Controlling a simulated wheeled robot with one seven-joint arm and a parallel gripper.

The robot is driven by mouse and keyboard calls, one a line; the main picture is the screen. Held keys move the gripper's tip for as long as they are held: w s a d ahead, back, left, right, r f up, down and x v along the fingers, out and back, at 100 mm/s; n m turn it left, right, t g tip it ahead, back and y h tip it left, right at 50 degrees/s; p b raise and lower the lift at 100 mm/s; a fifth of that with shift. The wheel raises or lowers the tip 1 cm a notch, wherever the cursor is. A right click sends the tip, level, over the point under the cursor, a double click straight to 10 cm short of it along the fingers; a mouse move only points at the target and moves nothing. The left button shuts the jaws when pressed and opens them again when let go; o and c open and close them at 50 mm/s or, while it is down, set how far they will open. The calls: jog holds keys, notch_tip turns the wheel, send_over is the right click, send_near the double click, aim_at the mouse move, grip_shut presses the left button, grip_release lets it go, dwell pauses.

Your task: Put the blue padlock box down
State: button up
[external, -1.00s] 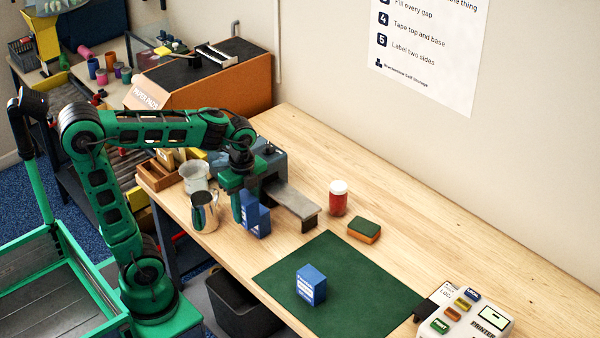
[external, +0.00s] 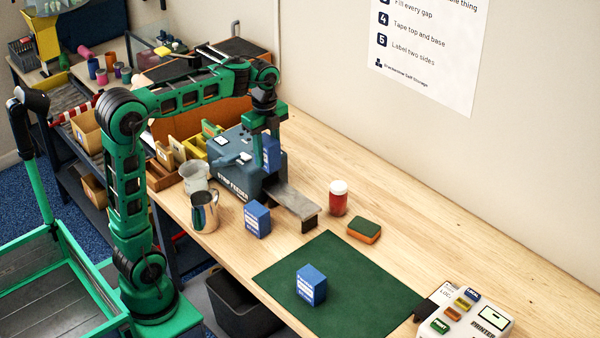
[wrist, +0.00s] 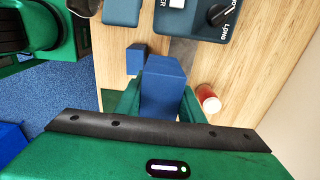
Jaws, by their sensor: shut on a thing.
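My gripper (external: 266,134) is shut on a blue box (external: 271,153) with a white label, held upright in the air over the front of the strip feeder. In the wrist view the held blue box (wrist: 162,88) sits between my fingers. A second blue box (external: 257,220) stands on the wooden bench beside the metal jug; it also shows in the wrist view (wrist: 136,60). A third blue box (external: 311,286) stands on the green mat (external: 360,290). The labels are too small to tell which one is the padlock box.
The strip feeder (external: 226,178) with its metal chute (external: 290,202) is close to the held box. A metal jug (external: 204,212), a red jar (external: 338,199) and a sponge (external: 364,230) stand around. A label printer (external: 470,312) is at front right. Most of the mat is clear.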

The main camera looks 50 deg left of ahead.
jog(key=w+a, duration=0.2)
jog(key=a, duration=0.1)
jog(key=w+a, duration=0.3)
jog(key=w+a+r, duration=0.1)
jog(key=w+a, duration=0.2)
jog(key=shift+w+a, duration=0.1)
jog(key=shift+w, duration=0.15)
jog(key=w+a+f, duration=0.2)
jog(key=a, duration=1)
jog(key=w+a+f, duration=0.1)
jog(key=w+a, duration=0.1)
jog(key=a, duration=0.9)
jog(key=w+a+f, duration=0.2)
jog(key=w+a, duration=0.1)
jog(key=a, duration=0.9)
jog(key=w+d+f, duration=0.2)
jog(key=f, duration=0.2)
jog(key=w+d+f, duration=0.3)
jog(key=f, duration=0.1)
jog(key=w+d+f, duration=0.3)
jog(key=f, duration=0.1)
jog(key=shift+w+d+f, duration=0.1)
jog(key=shift+d, duration=0.05)
jog(key=shift+f, duration=1.9)
